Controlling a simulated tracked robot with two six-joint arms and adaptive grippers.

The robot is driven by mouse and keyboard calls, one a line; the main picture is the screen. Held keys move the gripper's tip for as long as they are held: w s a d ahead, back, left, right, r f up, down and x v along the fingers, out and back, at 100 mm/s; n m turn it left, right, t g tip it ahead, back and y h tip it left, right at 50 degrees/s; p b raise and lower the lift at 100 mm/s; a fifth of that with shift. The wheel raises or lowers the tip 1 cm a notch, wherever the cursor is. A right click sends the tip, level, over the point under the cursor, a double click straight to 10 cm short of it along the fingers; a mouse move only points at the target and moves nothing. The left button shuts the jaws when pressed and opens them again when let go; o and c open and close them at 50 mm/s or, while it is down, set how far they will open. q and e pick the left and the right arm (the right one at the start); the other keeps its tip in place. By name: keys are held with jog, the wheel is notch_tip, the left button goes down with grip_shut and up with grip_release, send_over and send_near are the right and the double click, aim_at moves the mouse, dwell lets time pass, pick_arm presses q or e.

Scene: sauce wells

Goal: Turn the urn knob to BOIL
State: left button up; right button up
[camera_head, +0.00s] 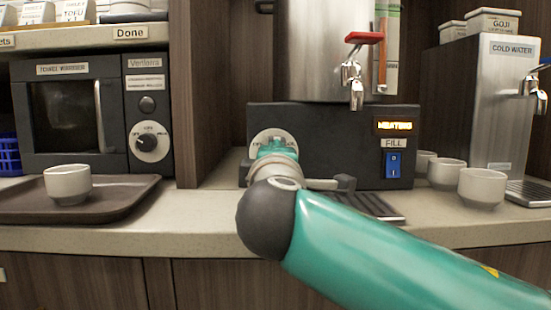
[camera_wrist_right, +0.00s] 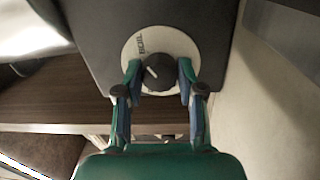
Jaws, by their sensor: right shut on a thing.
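The urn (camera_head: 320,50) is a steel tank on a black base (camera_head: 330,120). A round pale dial plate (camera_wrist_right: 184,47) on the base carries the word BOIL. The dark urn knob (camera_wrist_right: 158,73) is at its centre, with a white pointer mark angled up and left, roughly towards BOIL in the right wrist view. My right gripper (camera_wrist_right: 160,82) is shut on the knob, one finger on each side. In the head view my right wrist hides the knob and most of the plate (camera_head: 266,136). My left gripper is not in view.
A lit display (camera_head: 395,126) reads HEATING, above a FILL label and a blue switch (camera_head: 392,165). A drip tray (camera_head: 370,205) lies under the urn tap (camera_head: 354,80). Bowls (camera_head: 482,187) and a cold water dispenser (camera_head: 500,110) stand right; a towel warmer (camera_head: 70,115) stands left.

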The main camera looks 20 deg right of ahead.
jog(key=shift+f, duration=0.3)
jog(key=o, duration=1.1)
jog(key=shift+d, duration=0.1)
jog(key=shift+o, duration=0.2)
jog(key=shift+r, duration=0.15)
jog(key=v, duration=1.2)
